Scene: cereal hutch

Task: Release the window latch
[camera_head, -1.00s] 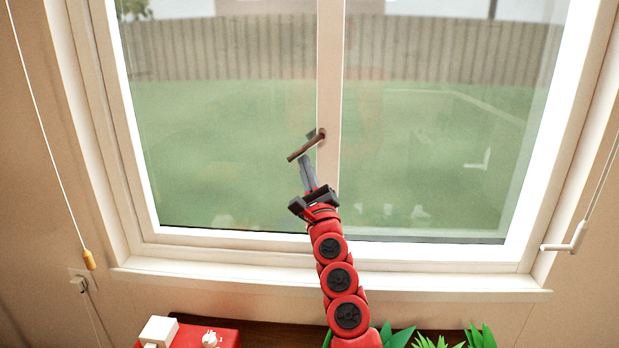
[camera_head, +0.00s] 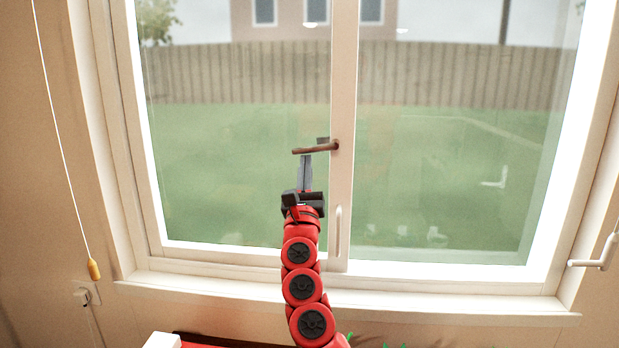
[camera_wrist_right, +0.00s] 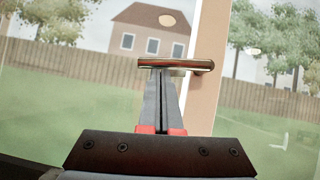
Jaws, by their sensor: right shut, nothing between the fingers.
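The window latch (camera_head: 318,148) is a brown bar handle on the pale middle post of the window. It points left from its pivot on the post and lies nearly level, its left end a touch lower. My right gripper (camera_head: 306,158) is shut and empty, pointing up from below, with its fingertips at the underside of the bar, seemingly touching it. In the right wrist view the latch bar (camera_wrist_right: 178,64) crosses just above the tips of the closed fingers (camera_wrist_right: 161,78). My left gripper is not in view.
The middle post (camera_head: 344,90) carries a slim white pull handle (camera_head: 338,232) low down. The window sill (camera_head: 440,304) runs below. A cord with a yellow pull (camera_head: 94,269) hangs at left, and a white crank (camera_head: 598,254) sits at right. A red-and-white object (camera_head: 162,341) shows at the bottom edge.

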